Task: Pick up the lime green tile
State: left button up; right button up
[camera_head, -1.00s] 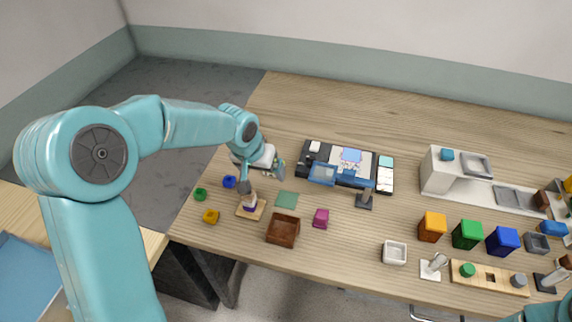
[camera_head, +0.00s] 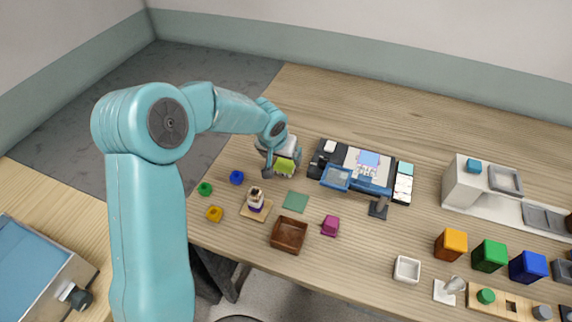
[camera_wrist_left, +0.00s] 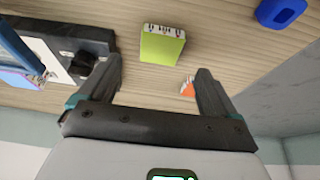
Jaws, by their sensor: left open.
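The lime green tile (camera_head: 285,166) lies on the wooden table at the left, partly covered by my left gripper in the head view. In the left wrist view the tile (camera_wrist_left: 162,47) is a lime block with a pale, dark-marked edge. My left gripper (camera_head: 283,168) is over the tile's area. In the wrist view its open fingers (camera_wrist_left: 158,66) are spread with nothing held, and the tile appears beyond the gap between the tips. My right gripper is out of view.
A small orange and white thing (camera_wrist_left: 187,88) shows near the right finger. A blue ring (camera_head: 237,177), a layered stack (camera_head: 255,197), a green square (camera_head: 295,202) and a brown box (camera_head: 289,235) are nearby. A dark tray with a blue device (camera_head: 337,178) stands right of the gripper.

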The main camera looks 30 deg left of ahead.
aim_at(285, 166)
pick_arm(q)
jog(key=shift+s+d+f, duration=0.1)
jog(key=shift+f, duration=0.2)
jog(key=p+x, duration=0.1)
jog(key=x, duration=0.4)
jog(key=shift+f, duration=0.25)
jog(key=c, duration=1.2)
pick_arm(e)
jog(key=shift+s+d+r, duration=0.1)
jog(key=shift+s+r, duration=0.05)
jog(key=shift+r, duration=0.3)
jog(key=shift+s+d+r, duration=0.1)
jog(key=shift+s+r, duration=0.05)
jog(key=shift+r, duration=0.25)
